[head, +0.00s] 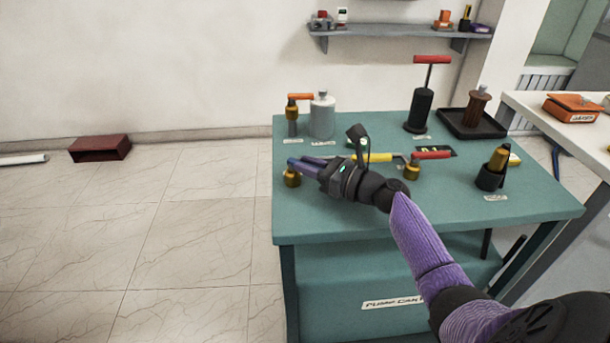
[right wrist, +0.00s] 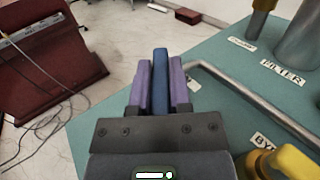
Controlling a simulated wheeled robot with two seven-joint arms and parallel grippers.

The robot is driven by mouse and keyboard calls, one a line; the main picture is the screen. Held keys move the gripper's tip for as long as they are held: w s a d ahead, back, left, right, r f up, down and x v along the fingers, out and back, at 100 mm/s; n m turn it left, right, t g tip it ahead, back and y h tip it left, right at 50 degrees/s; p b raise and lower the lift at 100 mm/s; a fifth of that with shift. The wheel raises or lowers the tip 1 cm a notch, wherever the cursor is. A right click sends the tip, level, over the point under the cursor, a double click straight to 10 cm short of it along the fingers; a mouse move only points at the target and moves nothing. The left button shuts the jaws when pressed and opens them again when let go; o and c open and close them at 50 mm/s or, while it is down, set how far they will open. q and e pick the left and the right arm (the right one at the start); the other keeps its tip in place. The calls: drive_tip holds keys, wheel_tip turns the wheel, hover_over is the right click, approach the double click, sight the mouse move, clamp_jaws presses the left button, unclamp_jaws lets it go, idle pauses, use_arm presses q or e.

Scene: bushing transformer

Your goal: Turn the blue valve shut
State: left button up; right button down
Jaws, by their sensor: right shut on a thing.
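The blue valve shows in the right wrist view as a blue lever (right wrist: 160,80) between the two purple fingers. In the head view its brass body (head: 292,178) stands near the left edge of the teal cart top (head: 340,222). My right gripper (head: 304,164) reaches over the cart from the right, its fingers pointing left. It is shut on the blue lever, with one finger (right wrist: 141,85) along each side. In the head view the fingers and gripper body hide most of the lever. My left gripper is not in view.
A yellow lever (head: 380,157) and a red-lever valve (head: 432,155) sit right of the gripper. Behind are an orange-lever valve (head: 300,97), a grey filter (head: 322,115) and a red-handled pump (head: 420,108). Floor left of the cart is clear near it; a maroon box (head: 100,148) lies farther off.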

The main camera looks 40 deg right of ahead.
drive_tip(key=shift+w+d+f+n+g+y+b, duration=0.15)
drive_tip(key=shift+n+g+y+b, duration=0.25)
drive_tip(key=shift+n+y+b, duration=0.25)
drive_tip(key=shift+y, duration=0.25)
drive_tip(key=c, duration=0.6)
unclamp_jaws()
drive_tip(key=shift+o, duration=0.2)
drive_tip(key=p+v, duration=0.2)
drive_tip(key=v, duration=0.7)
drive_tip(key=shift+s+d+p, duration=0.15)
drive_tip(key=shift+s+p, duration=0.15)
drive_tip(key=shift+p, duration=0.05)
drive_tip(key=shift+s+d, duration=0.1)
drive_tip(key=shift+s, duration=0.05)
